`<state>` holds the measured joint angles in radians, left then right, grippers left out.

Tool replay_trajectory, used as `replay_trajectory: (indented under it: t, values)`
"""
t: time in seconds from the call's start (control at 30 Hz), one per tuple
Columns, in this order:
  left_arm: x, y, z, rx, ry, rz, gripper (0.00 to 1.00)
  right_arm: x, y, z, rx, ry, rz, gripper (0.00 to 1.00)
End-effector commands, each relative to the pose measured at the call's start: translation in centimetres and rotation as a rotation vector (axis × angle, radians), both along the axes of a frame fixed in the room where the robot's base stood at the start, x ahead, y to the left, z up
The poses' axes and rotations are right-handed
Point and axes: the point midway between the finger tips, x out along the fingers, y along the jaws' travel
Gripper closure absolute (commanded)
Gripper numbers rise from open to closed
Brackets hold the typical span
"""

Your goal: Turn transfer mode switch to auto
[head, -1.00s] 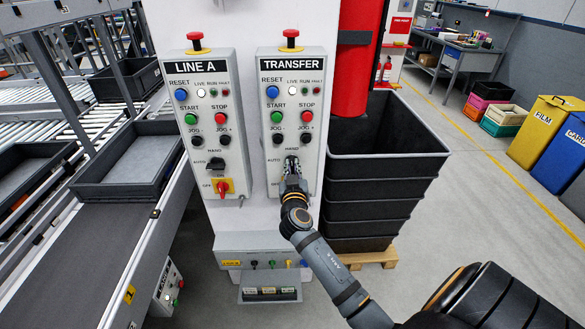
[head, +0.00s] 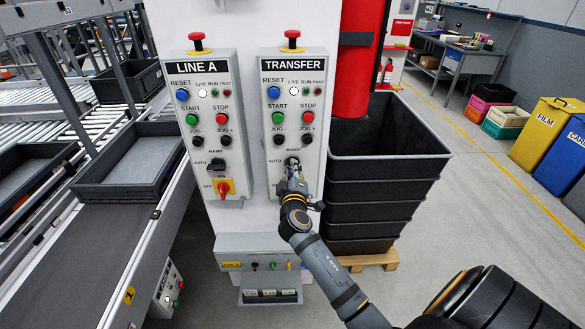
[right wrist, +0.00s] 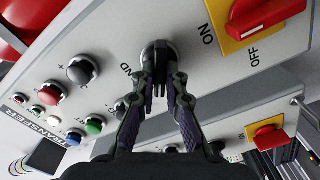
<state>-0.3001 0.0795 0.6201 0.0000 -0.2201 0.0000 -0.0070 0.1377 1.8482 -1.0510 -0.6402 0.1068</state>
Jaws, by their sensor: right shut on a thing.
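The TRANSFER control box (head: 310,150) is on the white column, right of the LINE A box. Its black mode switch (right wrist: 158,56) sits below the jog buttons, by the HAND marking. My right gripper (head: 292,168) reaches up to this switch from below and mostly covers it in the head view. In the right wrist view my right gripper (right wrist: 160,75) has its two fingers shut on the knob from both sides. The knob's exact pointing direction is hard to tell, as the fingers cover it. My left gripper is not in view.
A red and yellow ON/OFF switch (right wrist: 262,15) sits close beside the gripped knob. The LINE A box (head: 203,130) has its own mode switch (head: 217,164). Stacked black bins (head: 385,165) stand right of the column, and a conveyor (head: 90,255) runs at left.

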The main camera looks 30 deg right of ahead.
Motion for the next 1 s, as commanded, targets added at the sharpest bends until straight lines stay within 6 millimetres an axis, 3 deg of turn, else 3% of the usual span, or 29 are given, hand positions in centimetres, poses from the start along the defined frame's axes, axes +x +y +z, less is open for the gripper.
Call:
replay_trajectory:
  t: [0.5,1.0]
  values:
    - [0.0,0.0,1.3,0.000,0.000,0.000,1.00,0.0,0.1,-0.2,-0.360,0.222,0.001,1.00]
    - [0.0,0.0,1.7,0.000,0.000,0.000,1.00,0.0,0.1,-0.5,-0.490,0.304,0.001,1.00]
